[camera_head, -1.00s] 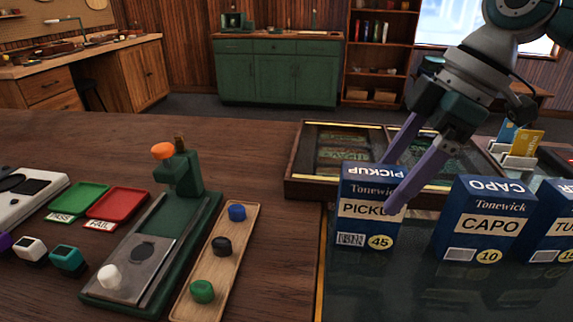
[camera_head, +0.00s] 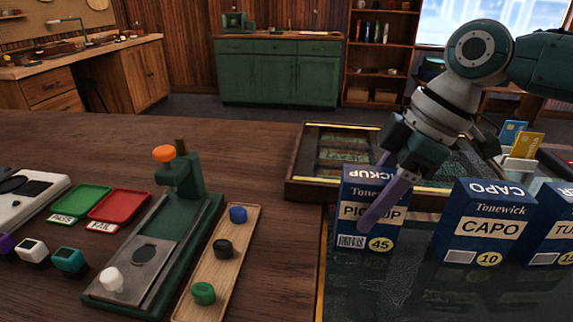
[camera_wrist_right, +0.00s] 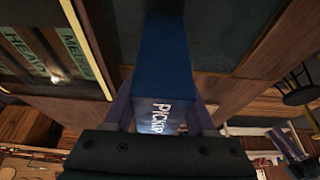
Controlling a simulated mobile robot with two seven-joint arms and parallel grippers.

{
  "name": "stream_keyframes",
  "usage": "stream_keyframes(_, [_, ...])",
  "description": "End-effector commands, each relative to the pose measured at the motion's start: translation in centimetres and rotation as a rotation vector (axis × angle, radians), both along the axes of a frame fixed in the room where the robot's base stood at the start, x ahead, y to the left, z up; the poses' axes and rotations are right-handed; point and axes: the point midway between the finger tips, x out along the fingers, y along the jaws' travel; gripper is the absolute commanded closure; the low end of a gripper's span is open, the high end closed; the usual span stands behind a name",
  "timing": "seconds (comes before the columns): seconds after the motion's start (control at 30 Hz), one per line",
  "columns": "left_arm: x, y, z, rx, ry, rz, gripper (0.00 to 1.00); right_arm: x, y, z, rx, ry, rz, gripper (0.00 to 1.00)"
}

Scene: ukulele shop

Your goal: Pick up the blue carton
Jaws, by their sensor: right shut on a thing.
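The blue carton labelled PICKUP (camera_head: 352,212) stands upright on the dark glass counter in the head view. My right gripper (camera_head: 378,192) reaches down to it from the upper right, one purple finger across its front and the other behind it. In the right wrist view the blue carton (camera_wrist_right: 165,62) lies between the two fingers, and the gripper (camera_wrist_right: 165,112) is shut on it. The carton's base appears still at counter level. Two more blue cartons, CAPO (camera_head: 483,230) and one partly cut off (camera_head: 556,228), stand to its right. My left gripper is not in view.
A glass-topped display case (camera_head: 300,188) lies behind the carton. A card holder (camera_head: 520,160) stands at the back right. Left on the wooden table are a green press (camera_head: 186,190), a tray of coloured pieces (camera_head: 212,262) and green and red trays (camera_head: 120,207).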

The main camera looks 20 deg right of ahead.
Motion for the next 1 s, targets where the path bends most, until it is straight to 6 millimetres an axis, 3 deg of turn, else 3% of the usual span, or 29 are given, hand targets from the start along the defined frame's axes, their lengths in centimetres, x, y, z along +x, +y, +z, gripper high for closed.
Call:
stream_keyframes(0.03, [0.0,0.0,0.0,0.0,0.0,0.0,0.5,0.0,0.0,0.0,0.0,0.0,0.0,0.6])
stream_keyframes(0.4, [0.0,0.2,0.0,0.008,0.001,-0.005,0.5,0.0,0.0,0.0,0.0,0.0,0.0,1.0])
stream_keyframes(0.77, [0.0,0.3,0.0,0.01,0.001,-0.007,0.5,0.1,0.0,0.4,0.0,-0.002,0.001,1.0])
stream_keyframes(1.0, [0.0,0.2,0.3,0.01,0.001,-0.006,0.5,0.1,0.0,3.5,0.0,-0.006,0.002,1.0])
